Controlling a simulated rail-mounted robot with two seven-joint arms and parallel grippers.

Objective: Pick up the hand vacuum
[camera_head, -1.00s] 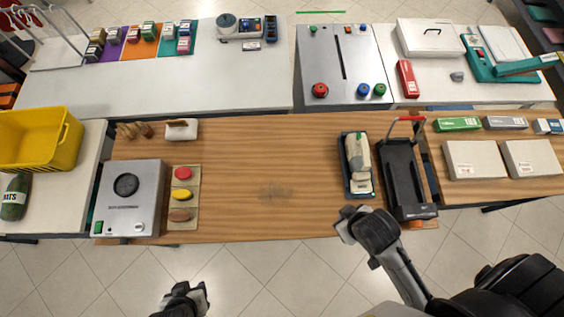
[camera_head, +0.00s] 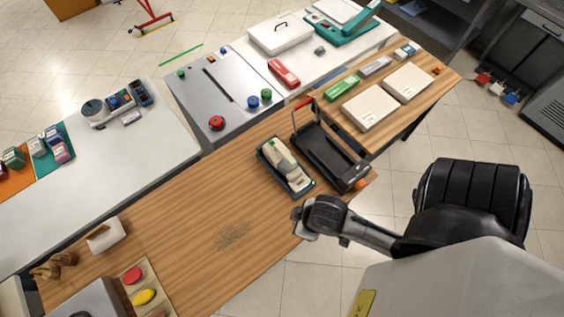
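The hand vacuum (camera_head: 284,160) is a beige and grey device with a dark green part. It lies in a dark blue tray (camera_head: 296,190) near the front edge of the brown wooden table. My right gripper (camera_head: 297,219) is just in front of the tray, near the table's front edge, and apart from the vacuum. Its fingers are small and seen from above, so I cannot tell whether they are open or shut. Nothing shows held in it. My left gripper is out of view.
A black cart with a red handle (camera_head: 328,154) stands close to the right of the tray. White boxes (camera_head: 370,107) lie farther right. A grey panel with coloured knobs (camera_head: 210,92) is behind. The wooden table (camera_head: 200,215) is clear left of the tray.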

